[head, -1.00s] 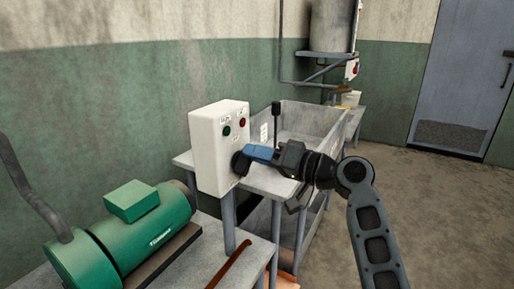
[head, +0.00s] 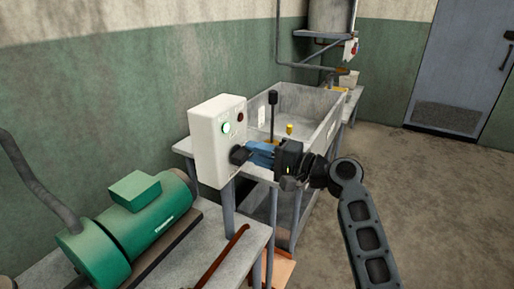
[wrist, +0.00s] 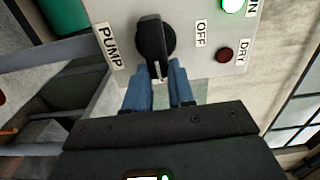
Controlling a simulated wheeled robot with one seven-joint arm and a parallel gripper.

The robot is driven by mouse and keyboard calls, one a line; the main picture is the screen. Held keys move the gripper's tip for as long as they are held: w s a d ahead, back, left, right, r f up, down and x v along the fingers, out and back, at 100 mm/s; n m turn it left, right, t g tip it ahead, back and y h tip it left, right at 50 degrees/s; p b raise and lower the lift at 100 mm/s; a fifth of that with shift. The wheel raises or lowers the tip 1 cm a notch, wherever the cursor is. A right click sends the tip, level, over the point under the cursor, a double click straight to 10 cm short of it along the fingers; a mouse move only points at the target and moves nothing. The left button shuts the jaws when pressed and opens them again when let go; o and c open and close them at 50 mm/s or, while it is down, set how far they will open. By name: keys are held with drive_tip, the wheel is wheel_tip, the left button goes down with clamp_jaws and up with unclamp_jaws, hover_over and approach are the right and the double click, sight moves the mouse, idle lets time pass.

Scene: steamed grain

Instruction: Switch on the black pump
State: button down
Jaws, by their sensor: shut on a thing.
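The black pump switch is a rotary knob (wrist: 153,42) on a white control box (head: 210,160), beside the labels PUMP and OFF in the wrist view. It also shows in the head view (head: 238,154). My gripper (wrist: 158,80) has its blue fingers on either side of the knob's handle and is shut on it; it also shows in the head view (head: 252,154). The knob's handle runs crosswise on the box. The green lamp (wrist: 232,5) is lit in both views. The red lamp marked DRY (wrist: 225,54) is dark.
A green motor (head: 135,220) sits on a bench at the left. A grey metal trough (head: 315,105) with an upright black-topped lever (head: 272,105) stands behind the box. Open floor (head: 430,215) lies at the right.

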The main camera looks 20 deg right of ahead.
drive_tip(key=shift+f, duration=0.15)
idle(0.4)
drive_tip(key=c, duration=1)
unclamp_jaws()
drive_tip(key=shift+o, duration=0.2)
drive_tip(key=shift+d, duration=0.1)
drive_tip(key=b+v, duration=0.1)
drive_tip(key=v, duration=0.6)
drive_tip(key=shift+s+d, duration=0.2)
drive_tip(key=shift+s, duration=0.1)
